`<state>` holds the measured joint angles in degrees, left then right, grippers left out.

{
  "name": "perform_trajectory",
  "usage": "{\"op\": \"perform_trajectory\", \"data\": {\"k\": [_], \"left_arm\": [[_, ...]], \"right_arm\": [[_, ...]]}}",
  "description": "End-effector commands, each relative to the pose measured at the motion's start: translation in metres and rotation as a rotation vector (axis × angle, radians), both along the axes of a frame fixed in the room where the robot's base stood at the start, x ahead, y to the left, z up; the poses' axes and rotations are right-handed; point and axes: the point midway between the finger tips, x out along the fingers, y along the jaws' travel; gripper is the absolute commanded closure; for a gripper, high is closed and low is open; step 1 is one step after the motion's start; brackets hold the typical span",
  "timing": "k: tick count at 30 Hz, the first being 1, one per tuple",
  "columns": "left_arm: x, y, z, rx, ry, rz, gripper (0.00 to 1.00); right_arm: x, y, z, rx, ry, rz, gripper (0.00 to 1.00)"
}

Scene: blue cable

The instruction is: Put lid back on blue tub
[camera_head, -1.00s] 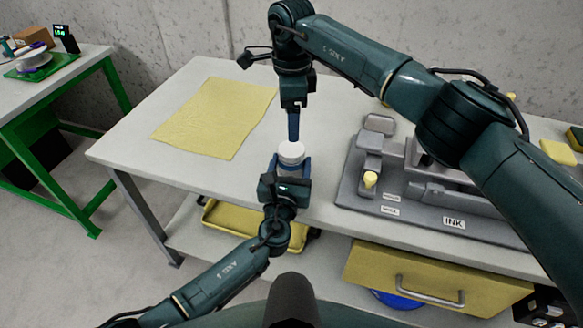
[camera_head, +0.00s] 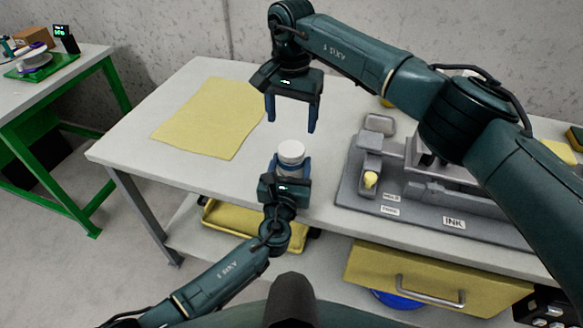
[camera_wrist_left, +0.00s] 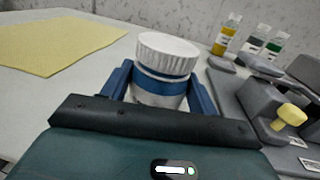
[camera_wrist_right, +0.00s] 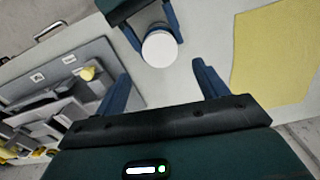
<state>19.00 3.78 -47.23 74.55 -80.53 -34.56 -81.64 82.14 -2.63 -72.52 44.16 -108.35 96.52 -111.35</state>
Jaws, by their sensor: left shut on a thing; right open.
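The tub (camera_head: 291,170) is white with a blue band, which shows clearly in the left wrist view (camera_wrist_left: 160,70). A ribbed white lid (camera_wrist_left: 167,48) sits on its top and looks level; whether it is screwed tight I cannot tell. My left gripper (camera_head: 291,161) is shut around the tub's sides and holds it upright at the table's front edge. My right gripper (camera_head: 292,126) is open and empty above the lid, its two fingers pointing down and spread. In the right wrist view the round lid (camera_wrist_right: 160,49) shows between and beyond the fingertips.
A yellow sheet (camera_head: 213,118) lies on the white table (camera_head: 140,172) to the left. A grey station labelled INK (camera_head: 440,218) with a yellow knob stands to the right. Small bottles (camera_wrist_left: 228,33) stand behind it. The table between sheet and station is mostly clear.

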Motion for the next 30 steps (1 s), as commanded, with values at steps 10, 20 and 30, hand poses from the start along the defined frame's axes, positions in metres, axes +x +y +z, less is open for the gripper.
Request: {"op": "perform_trajectory", "data": {"k": [10, 20, 30], "left_arm": [[0.000, 0.000, -0.001, 0.000, 0.001, 0.001, 1.00], [0.000, 0.000, -0.001, 0.000, 0.002, 0.000, 1.00], [0.000, 0.000, -0.001, 0.000, 0.002, 0.000, 1.00]], "right_arm": [[0.000, 0.000, 0.000, 0.000, 0.000, 0.461, 0.28], [0.000, 0.000, 0.000, 0.000, 0.000, 0.501, 0.28], [-0.001, 0.000, -0.025, 0.000, 0.004, 0.499, 0.28]]}}
